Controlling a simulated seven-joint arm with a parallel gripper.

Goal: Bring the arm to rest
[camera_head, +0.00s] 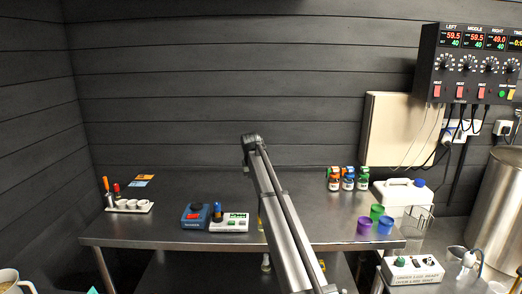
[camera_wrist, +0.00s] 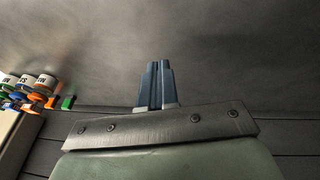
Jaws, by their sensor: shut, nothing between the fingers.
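My gripper (camera_wrist: 155,85) shows in the wrist view with its two dark blue fingers side by side and shut, nothing between them. A bare grey metal surface lies beyond the fingertips. In the camera_head view my arm (camera_head: 284,225) slants up from the bottom edge to a joint above the steel table (camera_head: 165,230). My gripper cannot be made out there.
Several small bottles (camera_head: 348,183) stand at the table's right, near purple, green and blue cups (camera_head: 364,226). A blue device (camera_head: 195,216) and a white rack (camera_head: 232,224) stand left of my arm. A control box (camera_head: 470,65) hangs at upper right.

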